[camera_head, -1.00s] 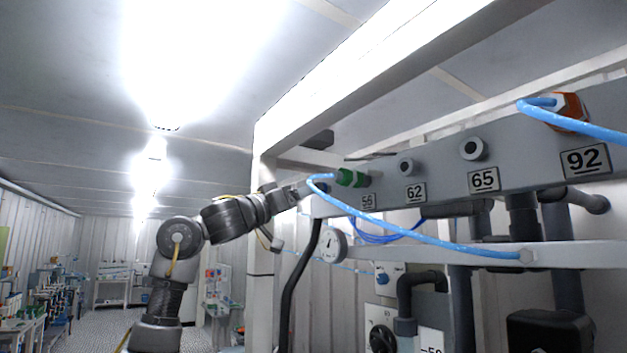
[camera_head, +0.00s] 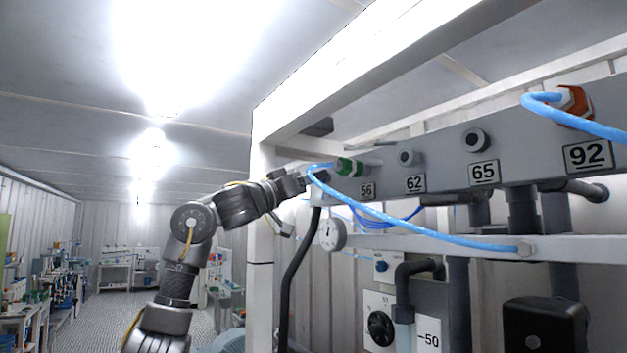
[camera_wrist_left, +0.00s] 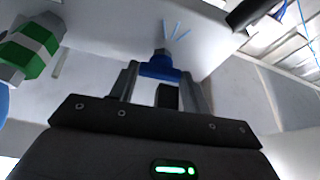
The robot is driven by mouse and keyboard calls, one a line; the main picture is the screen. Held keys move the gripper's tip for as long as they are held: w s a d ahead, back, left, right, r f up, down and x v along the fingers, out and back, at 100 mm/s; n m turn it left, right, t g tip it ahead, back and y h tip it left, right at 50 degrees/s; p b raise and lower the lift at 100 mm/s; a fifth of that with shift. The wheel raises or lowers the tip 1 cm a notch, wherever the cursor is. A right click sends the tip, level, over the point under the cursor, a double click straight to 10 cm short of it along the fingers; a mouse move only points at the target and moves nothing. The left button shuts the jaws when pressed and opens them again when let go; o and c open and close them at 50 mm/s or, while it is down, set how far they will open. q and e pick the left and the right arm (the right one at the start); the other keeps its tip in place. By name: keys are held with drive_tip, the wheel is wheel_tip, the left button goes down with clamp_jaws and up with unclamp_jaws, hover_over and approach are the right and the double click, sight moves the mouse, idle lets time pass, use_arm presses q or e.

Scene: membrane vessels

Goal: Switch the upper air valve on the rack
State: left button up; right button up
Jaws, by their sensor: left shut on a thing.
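The rack's grey panel (camera_head: 450,160) carries fittings above plates reading 56, 62, 65 and 92. My left gripper (camera_head: 307,183) is at the panel's left end, beside the green fitting (camera_head: 349,167). In the left wrist view, my left gripper (camera_wrist_left: 160,78) is shut on a small blue valve handle (camera_wrist_left: 159,67) on a pale surface. The green and white fitting (camera_wrist_left: 35,45) is at the upper left there, apart from the fingers. In the head view the blue handle is too small and covered to make out clearly. My right gripper is out of view.
A light blue hose (camera_head: 420,232) runs from near my gripper along the lower rail. Another hose (camera_head: 585,126) leaves the orange fitting (camera_head: 572,106). A white post (camera_head: 261,230) stands close to my arm. A gauge (camera_head: 332,234) hangs below the panel.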

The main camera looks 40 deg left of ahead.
use_arm(q)
drive_tip(key=shift+m+h, duration=0.4)
drive_tip(key=shift+m, duration=0.5)
drive_tip(key=o, duration=1)
drive_tip(key=b+v, duration=0.6)
drive_tip(key=v, duration=0.4)
drive_tip(key=shift+s, duration=0.35)
